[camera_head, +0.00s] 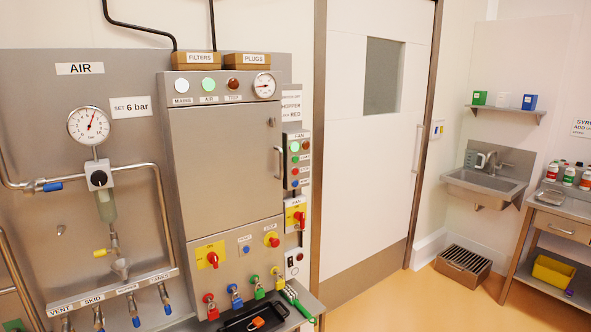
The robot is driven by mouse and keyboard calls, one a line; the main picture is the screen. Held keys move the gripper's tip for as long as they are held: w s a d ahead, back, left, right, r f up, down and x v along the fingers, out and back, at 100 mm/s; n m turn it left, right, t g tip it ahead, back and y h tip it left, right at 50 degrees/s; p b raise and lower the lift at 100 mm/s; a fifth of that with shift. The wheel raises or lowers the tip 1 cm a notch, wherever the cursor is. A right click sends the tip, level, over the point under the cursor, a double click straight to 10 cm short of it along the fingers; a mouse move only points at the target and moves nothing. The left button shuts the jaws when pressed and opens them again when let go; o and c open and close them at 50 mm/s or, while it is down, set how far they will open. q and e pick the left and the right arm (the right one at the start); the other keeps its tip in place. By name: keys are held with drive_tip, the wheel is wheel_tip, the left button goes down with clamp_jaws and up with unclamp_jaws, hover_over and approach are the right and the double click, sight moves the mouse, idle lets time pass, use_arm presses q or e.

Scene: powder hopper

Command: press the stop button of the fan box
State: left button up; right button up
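The fan box (301,166) is a narrow grey box with a FAN label (298,135) at its top. It is fixed on the right side of the large steel cabinet. Its front carries several small round green, red and dark parts in a column, with tiny labels beside them. The labels are too small to read, so I cannot tell for sure which part is the stop button. Neither of my grippers is in view.
The steel cabinet (225,150) and its handle (279,162) stand just left of the fan box. A yellow panel with a red rotary switch (299,216) sits below it. A black tray (253,319) is at the bottom. The floor (400,303) before the door (365,170) is clear.

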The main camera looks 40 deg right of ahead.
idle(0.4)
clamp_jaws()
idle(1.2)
